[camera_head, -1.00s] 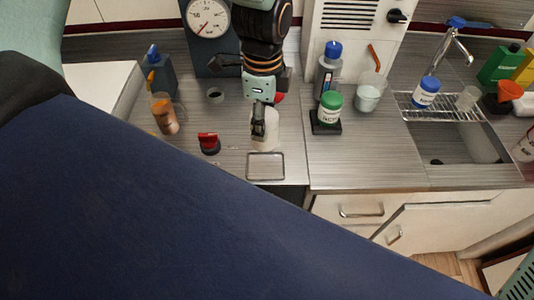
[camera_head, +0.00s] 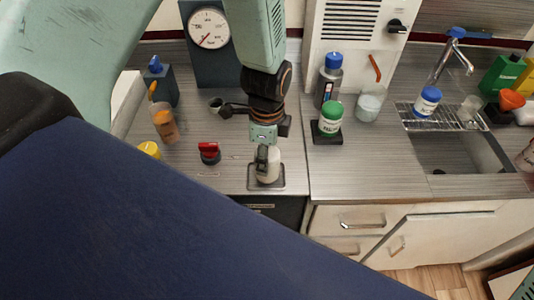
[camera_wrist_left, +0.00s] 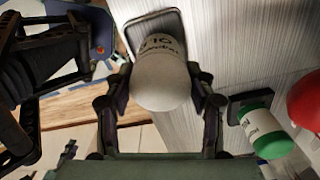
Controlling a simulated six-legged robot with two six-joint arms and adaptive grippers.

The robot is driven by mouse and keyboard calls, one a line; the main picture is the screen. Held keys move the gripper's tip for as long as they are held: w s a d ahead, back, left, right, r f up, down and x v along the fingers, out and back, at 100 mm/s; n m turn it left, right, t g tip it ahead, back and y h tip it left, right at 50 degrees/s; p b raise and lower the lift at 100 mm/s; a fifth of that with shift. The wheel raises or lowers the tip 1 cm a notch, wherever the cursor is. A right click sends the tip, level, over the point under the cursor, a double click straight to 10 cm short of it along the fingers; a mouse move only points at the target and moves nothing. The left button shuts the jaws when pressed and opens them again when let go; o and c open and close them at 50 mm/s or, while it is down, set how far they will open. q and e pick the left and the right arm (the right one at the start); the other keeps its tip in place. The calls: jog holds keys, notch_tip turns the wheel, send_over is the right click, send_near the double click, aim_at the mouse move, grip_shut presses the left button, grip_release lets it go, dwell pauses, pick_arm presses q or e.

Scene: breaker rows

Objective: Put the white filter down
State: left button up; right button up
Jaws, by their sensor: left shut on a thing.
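The white filter (camera_wrist_left: 162,85) is a rounded white cylinder with dark lettering. My left gripper (camera_head: 267,170) is shut on it, with one finger on each side in the left wrist view. In the head view the filter (camera_head: 274,162) stands upright over the small dark-rimmed tray (camera_head: 282,183) at the counter's front edge. The filter's base seems at or just above the tray; I cannot tell whether it touches. The tray's rim (camera_wrist_left: 128,30) also shows behind the filter in the left wrist view. My right gripper is not in the head view; dark linkages at the left wrist view's left edge are unclear.
A red-topped knob (camera_head: 209,152) stands left of the tray and a green-lidded jar (camera_head: 330,118) on a dark base stands to its right. A yellow-capped item (camera_head: 149,149) is farther left.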

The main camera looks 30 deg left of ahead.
pick_arm(q)
jog(key=shift+s+f, duration=0.1)
jog(key=o, duration=1)
jog(key=shift+s+a, duration=0.1)
jog(key=shift+s, duration=0.05)
jog(key=shift+o, duration=0.9)
jog(key=shift+w, duration=0.2)
jog(key=shift+r, duration=0.35)
notch_tip(320, 180, up, 12)
jog(key=shift+f+p, duration=0.15)
jog(key=shift+p, duration=0.15)
